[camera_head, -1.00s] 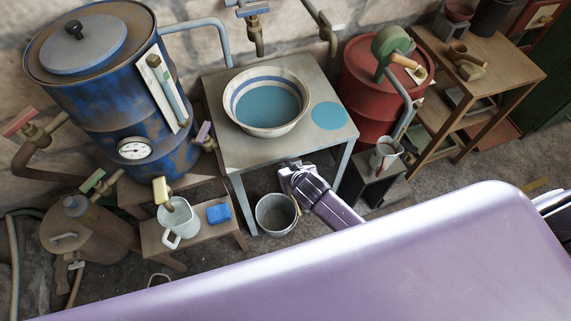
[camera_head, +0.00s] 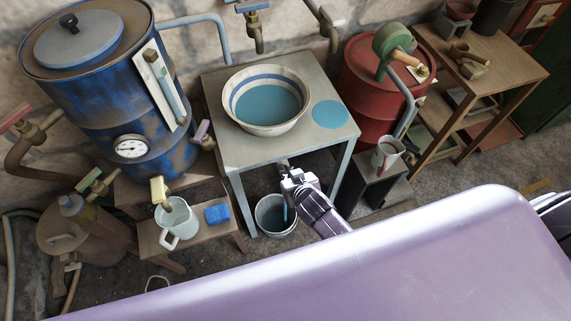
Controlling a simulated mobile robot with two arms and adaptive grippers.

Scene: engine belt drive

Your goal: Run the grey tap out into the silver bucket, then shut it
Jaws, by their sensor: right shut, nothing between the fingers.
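The silver bucket (camera_head: 262,228) stands on the floor under the front edge of the grey-topped table. Blue water shows inside it, and a thin blue stream (camera_head: 285,212) falls into its right side. Above the stream, a small grey piece of the grey tap (camera_head: 283,164) shows below the table edge. The rest of the tap is hidden behind my gripper. My right gripper (camera_head: 288,182) is shut and empty, close in front of the tap; I cannot tell whether it touches the handle. My left gripper is not in view.
A basin of blue water (camera_head: 267,104) stands on the table (camera_head: 225,150). A low bench (camera_head: 150,236) with a white jug (camera_head: 178,222) and a blue sponge (camera_head: 217,213) is left of the bucket. A red drum (camera_head: 372,85) stands to the right.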

